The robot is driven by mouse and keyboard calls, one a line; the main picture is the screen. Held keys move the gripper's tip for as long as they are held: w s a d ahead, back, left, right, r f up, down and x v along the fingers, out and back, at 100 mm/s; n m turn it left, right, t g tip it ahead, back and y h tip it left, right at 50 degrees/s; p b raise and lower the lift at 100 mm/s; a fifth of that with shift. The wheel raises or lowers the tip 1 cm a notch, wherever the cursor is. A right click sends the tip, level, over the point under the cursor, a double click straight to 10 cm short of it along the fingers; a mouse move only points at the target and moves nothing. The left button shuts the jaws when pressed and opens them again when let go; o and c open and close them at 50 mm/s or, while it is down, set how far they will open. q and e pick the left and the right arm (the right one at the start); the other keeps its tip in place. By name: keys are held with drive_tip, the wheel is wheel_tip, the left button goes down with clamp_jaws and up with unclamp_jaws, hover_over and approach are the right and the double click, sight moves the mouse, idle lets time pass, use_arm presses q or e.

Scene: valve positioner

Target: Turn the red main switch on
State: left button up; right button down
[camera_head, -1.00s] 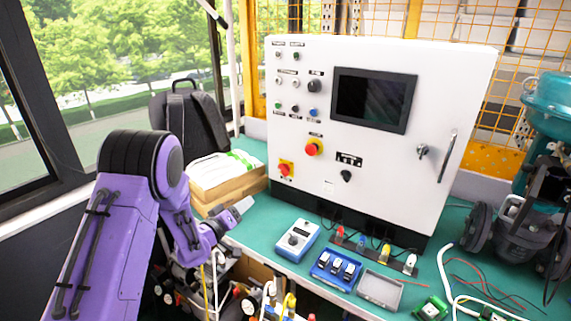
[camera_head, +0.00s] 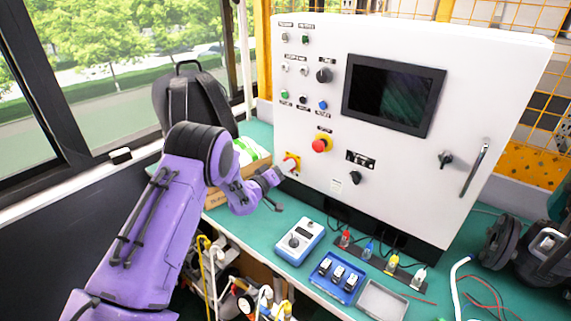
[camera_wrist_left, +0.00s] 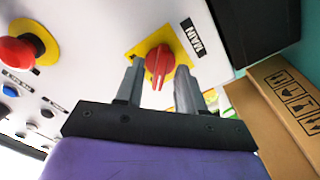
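The red main switch (camera_wrist_left: 159,63) is a rotary knob on a yellow plate beside a "MAIN" label, low on the left of the white cabinet (camera_head: 313,183). In the head view the switch (camera_head: 291,161) is partly hidden by my left gripper (camera_head: 283,172), which is at the cabinet front. In the left wrist view the two fingers of my left gripper (camera_wrist_left: 158,85) stand apart, one on each side of the red knob. I cannot tell whether they touch it. The knob's handle looks roughly upright in that view. My right gripper is not in view.
A red emergency button (camera_head: 321,144) on yellow sits up and right of the switch. Cardboard boxes (camera_wrist_left: 290,105) lie beside the cabinet's left side. A blue-white meter (camera_head: 299,241) and a blue tray (camera_head: 337,277) stand on the green bench in front.

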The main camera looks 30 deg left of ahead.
use_arm(q)
drive_tip(key=shift+w+r, duration=0.1)
drive_tip(key=shift+w, duration=0.25)
clamp_jaws()
